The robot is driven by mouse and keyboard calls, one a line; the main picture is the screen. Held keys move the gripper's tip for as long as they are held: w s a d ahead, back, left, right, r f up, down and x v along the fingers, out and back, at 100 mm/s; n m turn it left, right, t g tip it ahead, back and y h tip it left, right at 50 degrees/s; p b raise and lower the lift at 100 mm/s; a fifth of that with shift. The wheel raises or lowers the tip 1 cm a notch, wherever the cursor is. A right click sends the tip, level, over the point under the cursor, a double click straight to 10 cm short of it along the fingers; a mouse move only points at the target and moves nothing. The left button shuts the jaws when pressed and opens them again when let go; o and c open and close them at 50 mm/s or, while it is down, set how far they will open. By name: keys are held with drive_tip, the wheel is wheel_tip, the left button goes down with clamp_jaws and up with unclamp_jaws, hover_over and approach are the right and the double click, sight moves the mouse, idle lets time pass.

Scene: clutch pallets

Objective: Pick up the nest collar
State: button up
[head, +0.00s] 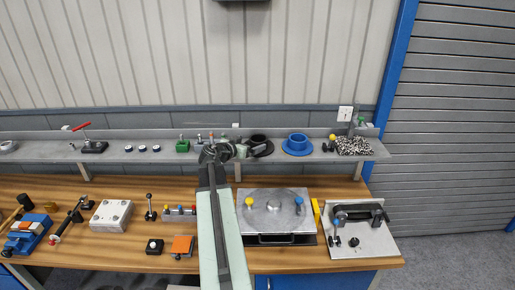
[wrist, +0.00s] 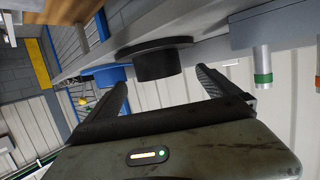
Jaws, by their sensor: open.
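Two flanged collars stand on the long grey wall shelf (head: 110,155): a black one (head: 258,146) and a blue one (head: 297,142). The pictures do not show which of them is the nest collar. My gripper (head: 242,151) is at shelf height, just left of the black collar. In the wrist view, which is turned over, my open gripper (wrist: 162,80) has its two dark fingers apart, with the black collar (wrist: 157,62) ahead between them. No contact shows. The blue collar (wrist: 108,75) is behind it, partly hidden by the left finger.
Small parts, including a green block (head: 182,146), stand left on the shelf; a speckled box (head: 354,146) stands right. The wooden bench (head: 130,258) below holds a metal plate fixture (head: 275,222), a clamp fixture (head: 358,235) and a white block (head: 111,215).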

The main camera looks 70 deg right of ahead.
sight(263, 138)
drive_tip(key=b+x, duration=0.1)
drive_tip(key=x, duration=0.6)
drive_tip(key=shift+s+b, duration=0.1)
drive_tip(key=shift+b, duration=0.3)
drive_tip(key=shift+s, duration=0.1)
drive_tip(key=c, duration=1.7)
drive_tip(key=shift+r, duration=0.15)
drive_tip(key=shift+c, duration=0.2)
